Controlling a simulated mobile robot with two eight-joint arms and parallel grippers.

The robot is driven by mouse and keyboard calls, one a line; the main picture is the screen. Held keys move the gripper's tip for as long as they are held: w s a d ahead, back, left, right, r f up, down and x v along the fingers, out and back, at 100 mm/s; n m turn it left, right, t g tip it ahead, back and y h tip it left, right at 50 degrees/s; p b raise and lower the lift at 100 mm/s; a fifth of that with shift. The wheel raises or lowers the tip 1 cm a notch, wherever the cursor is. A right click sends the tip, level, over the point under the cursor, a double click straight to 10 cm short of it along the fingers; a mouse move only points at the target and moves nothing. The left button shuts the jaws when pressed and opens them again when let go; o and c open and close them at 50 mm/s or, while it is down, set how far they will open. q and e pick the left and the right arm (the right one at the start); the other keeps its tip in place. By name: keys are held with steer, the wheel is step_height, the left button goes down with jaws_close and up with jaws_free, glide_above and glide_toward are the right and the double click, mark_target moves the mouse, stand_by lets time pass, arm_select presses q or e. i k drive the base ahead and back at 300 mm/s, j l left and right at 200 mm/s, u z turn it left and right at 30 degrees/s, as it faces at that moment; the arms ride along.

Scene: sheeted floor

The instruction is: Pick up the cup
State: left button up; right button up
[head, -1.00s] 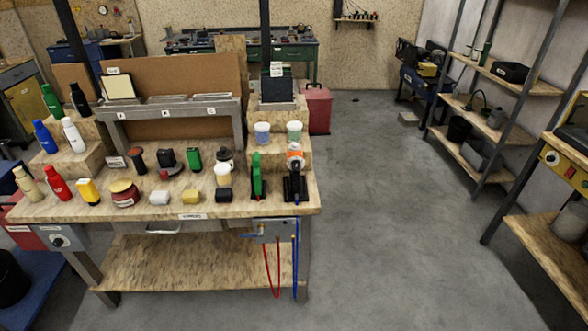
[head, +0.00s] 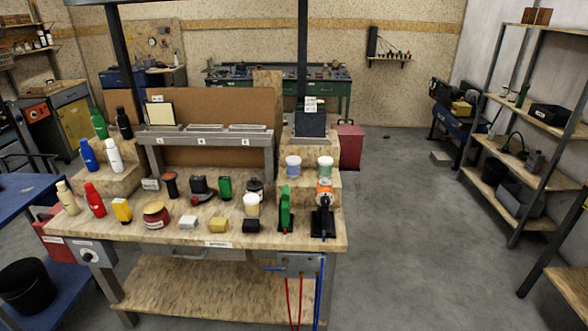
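Two cup-like containers stand upright on a wooden step at the right end of the workbench (head: 130,232). One is a white cup with a blue band (head: 293,167), and beside it is a white cup with a green band (head: 325,169). A cream cup-shaped container (head: 251,206) stands lower, on the bench top in front of a dark jar. I cannot tell which one the task means. Neither of my grippers shows in the head view.
Bottles (head: 95,199), small blocks (head: 219,225), a green tool (head: 286,209) and an orange-and-black tool (head: 323,205) crowd the bench top. Shelving (head: 540,143) stands at the right. The grey floor (head: 410,220) between bench and shelving is clear.

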mark_target(293, 162)
steer(key=i+l+u, duration=0.15)
steer(key=l, duration=0.15)
steer(key=i+l+u, duration=0.25)
steer(key=l, duration=0.4)
steer(key=i+l+u, duration=0.1)
steer(key=l, duration=0.25)
steer(key=i+l+u, duration=0.15)
steer(key=l, duration=0.2)
steer(key=i, duration=0.05)
